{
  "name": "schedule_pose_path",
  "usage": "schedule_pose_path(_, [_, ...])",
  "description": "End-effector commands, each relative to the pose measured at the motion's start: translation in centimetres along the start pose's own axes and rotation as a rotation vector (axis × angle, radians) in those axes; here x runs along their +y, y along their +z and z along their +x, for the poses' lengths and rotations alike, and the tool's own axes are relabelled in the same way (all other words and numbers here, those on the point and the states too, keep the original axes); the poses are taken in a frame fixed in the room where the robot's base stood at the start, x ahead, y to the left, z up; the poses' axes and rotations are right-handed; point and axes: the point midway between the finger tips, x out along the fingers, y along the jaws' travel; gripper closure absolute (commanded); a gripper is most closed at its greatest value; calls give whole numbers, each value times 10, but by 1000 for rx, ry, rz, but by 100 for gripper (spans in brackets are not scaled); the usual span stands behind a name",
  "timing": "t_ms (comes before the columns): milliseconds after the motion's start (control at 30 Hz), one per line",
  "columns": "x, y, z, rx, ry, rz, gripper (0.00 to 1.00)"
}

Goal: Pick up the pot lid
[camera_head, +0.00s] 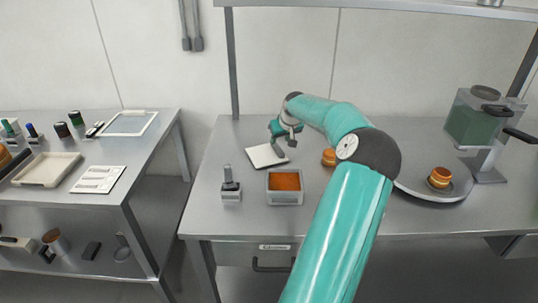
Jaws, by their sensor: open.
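My gripper (283,147) is at the back middle of the steel table, pointing down with its fingers apart. It is small in the picture, and I see nothing held in it. A flat, pale square piece (261,158) lies on the table under and just left of it; it may be the pot lid, but I cannot tell for sure. Whether the fingers touch it is unclear. An open square pot (285,198) with orange filling stands in front of it. A round grey cover (485,92) tops the green-filled hopper at the right.
A small block with a dark-handled tool (231,188) stands left of the pot. A golden round (329,157) sits partly behind my arm. Another round (439,177) rests on a grey turntable (460,193). A shelf (400,8) spans above. A side table (150,160) stands left.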

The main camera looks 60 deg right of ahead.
Motion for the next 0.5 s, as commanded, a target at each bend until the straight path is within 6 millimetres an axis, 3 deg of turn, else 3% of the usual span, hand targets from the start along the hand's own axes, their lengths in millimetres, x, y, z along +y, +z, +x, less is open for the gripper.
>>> schedule_pose_path(500, [1,4,54,1,1,1,56])
